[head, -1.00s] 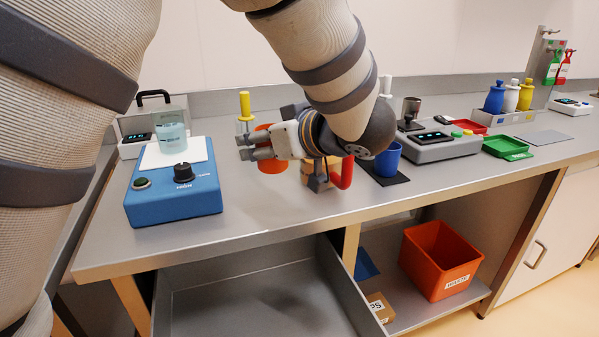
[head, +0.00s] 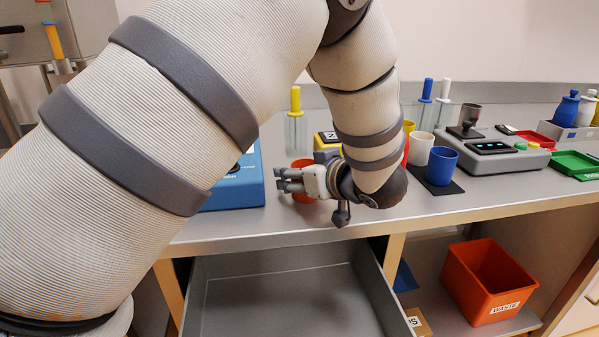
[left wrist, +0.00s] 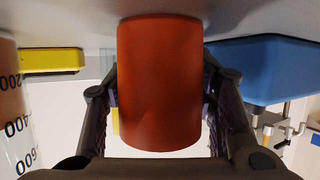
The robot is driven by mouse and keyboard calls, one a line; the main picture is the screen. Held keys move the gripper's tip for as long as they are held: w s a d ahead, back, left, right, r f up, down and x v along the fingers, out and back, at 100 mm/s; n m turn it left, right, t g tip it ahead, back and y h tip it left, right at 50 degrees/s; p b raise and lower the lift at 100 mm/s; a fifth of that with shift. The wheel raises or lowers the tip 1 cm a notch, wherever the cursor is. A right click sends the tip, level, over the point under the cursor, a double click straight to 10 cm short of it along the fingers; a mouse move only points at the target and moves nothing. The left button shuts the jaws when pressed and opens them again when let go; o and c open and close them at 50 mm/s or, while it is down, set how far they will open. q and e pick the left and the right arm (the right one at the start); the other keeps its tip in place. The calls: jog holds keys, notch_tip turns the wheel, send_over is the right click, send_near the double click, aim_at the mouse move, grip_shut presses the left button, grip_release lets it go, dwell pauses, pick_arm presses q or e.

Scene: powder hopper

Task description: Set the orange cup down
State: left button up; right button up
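The orange cup (head: 302,192) is at the bench top between the fingers of my left gripper (head: 284,181), which partly hide it in the head view. In the left wrist view the orange cup (left wrist: 160,85) fills the middle, with one finger of the left gripper (left wrist: 161,95) against each side. Its end at the top of that picture is close to the grey bench surface (left wrist: 85,18). I cannot tell for sure whether it touches the bench. My right gripper is not in view.
A blue device (head: 240,190) stands left of the cup. A clear vessel with a yellow handle (head: 295,100) and a yellow box (head: 326,141) are behind. White (head: 421,148) and blue (head: 441,168) cups stand right. An open drawer (head: 280,255) is below the bench edge.

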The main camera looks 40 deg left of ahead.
pick_arm(q)
jog(key=shift+o, duration=0.3)
jog(key=shift+r, duration=0.1)
jog(key=p+v, duration=0.1)
jog(key=v, duration=1)
jog(key=shift+r, duration=0.15)
jog(key=shift+s+d+r, duration=0.1)
jog(key=shift+d+r, duration=0.05)
jog(key=shift+d, duration=0.3)
